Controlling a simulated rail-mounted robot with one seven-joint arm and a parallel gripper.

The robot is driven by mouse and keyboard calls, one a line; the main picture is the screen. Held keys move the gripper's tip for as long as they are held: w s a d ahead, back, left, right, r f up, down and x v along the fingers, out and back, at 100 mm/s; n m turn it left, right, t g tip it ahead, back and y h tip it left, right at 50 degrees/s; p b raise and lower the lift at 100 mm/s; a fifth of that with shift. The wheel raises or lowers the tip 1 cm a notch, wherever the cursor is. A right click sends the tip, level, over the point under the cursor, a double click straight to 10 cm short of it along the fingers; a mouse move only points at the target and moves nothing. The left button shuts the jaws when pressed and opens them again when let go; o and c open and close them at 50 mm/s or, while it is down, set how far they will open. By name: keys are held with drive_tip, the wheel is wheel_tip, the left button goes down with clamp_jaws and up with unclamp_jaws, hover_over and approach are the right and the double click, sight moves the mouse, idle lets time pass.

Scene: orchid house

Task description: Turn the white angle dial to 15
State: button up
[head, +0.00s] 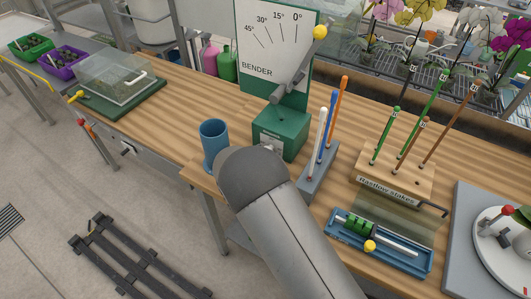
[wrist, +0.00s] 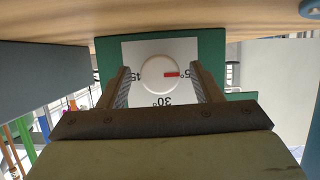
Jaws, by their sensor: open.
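The white angle dial (wrist: 158,75) is a round knob on a white plate (wrist: 131,53) on a green face, seen in the wrist view. Its red mark (wrist: 171,74) points to the picture's right, at a label ending in 5° that a finger partly covers. A label below reads 30°, and one at the left looks like 15. My gripper (wrist: 161,70) is open, its fingers on either side of the dial; I cannot tell whether they touch it. In the head view my arm hides the gripper. The green bender (head: 281,132) stands on the bench there.
A blue cup (head: 214,145) stands left of the bender, and a grey rack (head: 318,183) with upright coloured rods is close on its right. The bender's lever (head: 297,78) with a yellow knob rises above it. A wooden stake holder (head: 396,170) and a blue tray (head: 378,243) lie further right.

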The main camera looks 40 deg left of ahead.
drive_tip(key=b+v, duration=0.3)
drive_tip(key=v, duration=1.4)
drive_tip(key=shift+r, duration=0.15)
drive_tip(key=shift+s+d, duration=0.1)
